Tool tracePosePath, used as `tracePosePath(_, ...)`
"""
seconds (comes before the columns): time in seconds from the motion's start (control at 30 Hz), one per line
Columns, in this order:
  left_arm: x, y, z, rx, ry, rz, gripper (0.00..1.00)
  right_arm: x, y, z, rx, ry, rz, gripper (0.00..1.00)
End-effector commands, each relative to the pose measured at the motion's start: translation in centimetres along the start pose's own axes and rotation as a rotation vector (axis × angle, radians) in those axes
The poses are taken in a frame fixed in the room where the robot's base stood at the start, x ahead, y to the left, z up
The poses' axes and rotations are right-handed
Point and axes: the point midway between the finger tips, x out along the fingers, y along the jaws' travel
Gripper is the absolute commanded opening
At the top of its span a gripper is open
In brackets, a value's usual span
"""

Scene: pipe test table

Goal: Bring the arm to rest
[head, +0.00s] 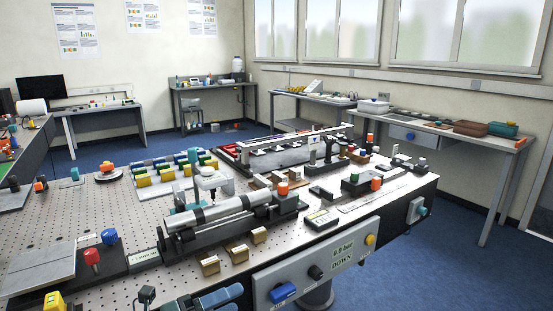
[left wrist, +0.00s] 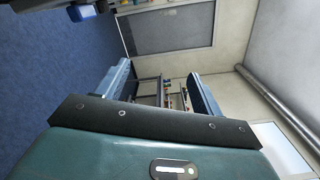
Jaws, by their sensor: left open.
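My left gripper (head: 206,300) shows only in part at the bottom edge of the head view, in front of the table's near side. In the left wrist view its two blue fingers stand apart with nothing between them, so the gripper (left wrist: 164,88) is open and empty. Beyond the fingers are a pale wall, a grey door panel and blue floor. My right gripper is in neither view. A grey pipe (head: 222,211) lies in a dark fixture on the perforated test table (head: 120,205), apart from my left gripper.
A front panel (head: 318,262) reads "0.0 bar DOWN". Wooden blocks (head: 238,252) stand before the pipe fixture. A red knob (head: 92,257) and blue knob (head: 109,237) stand at left. Side benches (head: 455,135) line the walls. Blue floor (head: 465,255) is clear at right.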

Motion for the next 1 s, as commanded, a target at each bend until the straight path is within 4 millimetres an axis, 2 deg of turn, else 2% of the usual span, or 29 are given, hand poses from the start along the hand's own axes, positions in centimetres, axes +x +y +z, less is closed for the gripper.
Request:
tracePosePath(0.03, 0.4, 0.3, -1.4, -0.182, -0.052, -0.009, 0.67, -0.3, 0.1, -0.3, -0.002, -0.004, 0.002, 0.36)
tracePosePath(0.13, 0.4, 1.6, -3.1, -0.525, -0.174, -0.008, 0.67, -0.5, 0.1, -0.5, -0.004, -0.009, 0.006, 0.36)
tracePosePath(0.27, -1.1, 4.6, -5.5, -0.976, -0.359, 0.013, 0.67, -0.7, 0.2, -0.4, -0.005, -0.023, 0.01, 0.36)
tracePosePath(0.4, -4.7, 8.8, -9.0, -1.439, -0.599, 0.053, 0.67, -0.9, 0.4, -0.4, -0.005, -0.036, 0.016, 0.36)
tracePosePath(0.5, -7.9, 11.4, -11.9, -1.707, -0.772, 0.08, 0.67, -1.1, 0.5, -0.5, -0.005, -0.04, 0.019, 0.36)
tracePosePath(0.6, -10.6, 13.2, -14.6, -1.896, -0.915, 0.099, 0.67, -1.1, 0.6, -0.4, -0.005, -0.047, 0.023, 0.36)
tracePosePath(0.7, -12.5, 14.2, -16.4, -2.005, -1.009, 0.11, 0.67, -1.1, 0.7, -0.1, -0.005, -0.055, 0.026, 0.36)
tracePosePath(0.8, -13.3, 14.6, -17.1, -2.049, -1.048, 0.113, 0.67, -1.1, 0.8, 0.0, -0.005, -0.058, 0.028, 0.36)
tracePosePath(1.0, -13.3, 14.7, -17.2, -2.053, -1.051, 0.114, 0.67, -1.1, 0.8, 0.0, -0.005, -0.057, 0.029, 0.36)
